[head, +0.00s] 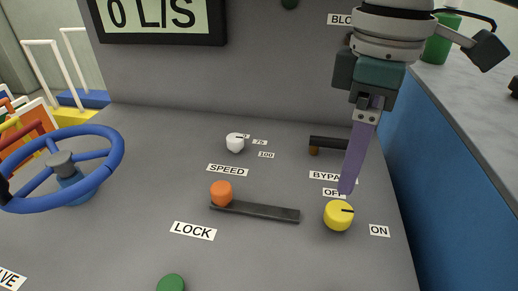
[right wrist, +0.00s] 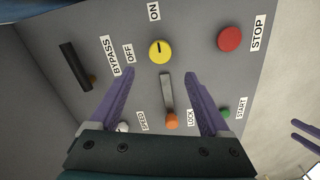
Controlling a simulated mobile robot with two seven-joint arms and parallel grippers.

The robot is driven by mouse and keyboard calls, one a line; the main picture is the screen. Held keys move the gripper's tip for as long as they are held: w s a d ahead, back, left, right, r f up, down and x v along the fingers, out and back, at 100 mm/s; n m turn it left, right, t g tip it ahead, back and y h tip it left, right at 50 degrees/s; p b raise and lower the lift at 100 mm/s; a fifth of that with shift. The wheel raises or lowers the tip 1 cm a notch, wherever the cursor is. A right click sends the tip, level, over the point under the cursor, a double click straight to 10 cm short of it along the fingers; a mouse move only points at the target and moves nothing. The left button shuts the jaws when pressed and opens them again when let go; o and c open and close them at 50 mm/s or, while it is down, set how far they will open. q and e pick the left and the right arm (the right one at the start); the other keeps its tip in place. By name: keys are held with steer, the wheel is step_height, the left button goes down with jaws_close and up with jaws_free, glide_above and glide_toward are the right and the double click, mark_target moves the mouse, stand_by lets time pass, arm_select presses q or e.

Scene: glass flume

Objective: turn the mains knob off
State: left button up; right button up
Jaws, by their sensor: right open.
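The yellow knob (head: 338,216) sits on the grey sloped panel between an OFF label (head: 333,192) and an ON label (head: 379,230). Its black pointer line is turned toward the ON side. My right gripper (head: 347,192) hangs just above and behind the knob, fingers pointing down. In the right wrist view its purple fingers (right wrist: 158,74) are spread and empty, with the knob (right wrist: 160,51) just beyond the tips, apart from them as far as I can tell. Two separated purple fingers at that view's right edge look like my left gripper (right wrist: 305,136).
Near the knob are a dark lock bar with an orange knob (head: 221,193), a black bypass handle (head: 330,142) and a white speed knob (head: 235,142). A red stop button (right wrist: 230,39) and green start button (right wrist: 224,112) are farther off. A blue handwheel (head: 115,150) stands left.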

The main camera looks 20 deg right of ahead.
mark_target(338, 210)
step_height(338, 210, down, 10)
steer(key=shift+r+b, duration=0.1)
steer(key=shift+b, duration=0.6)
steer(key=shift+c, duration=0.2)
jaws_close()
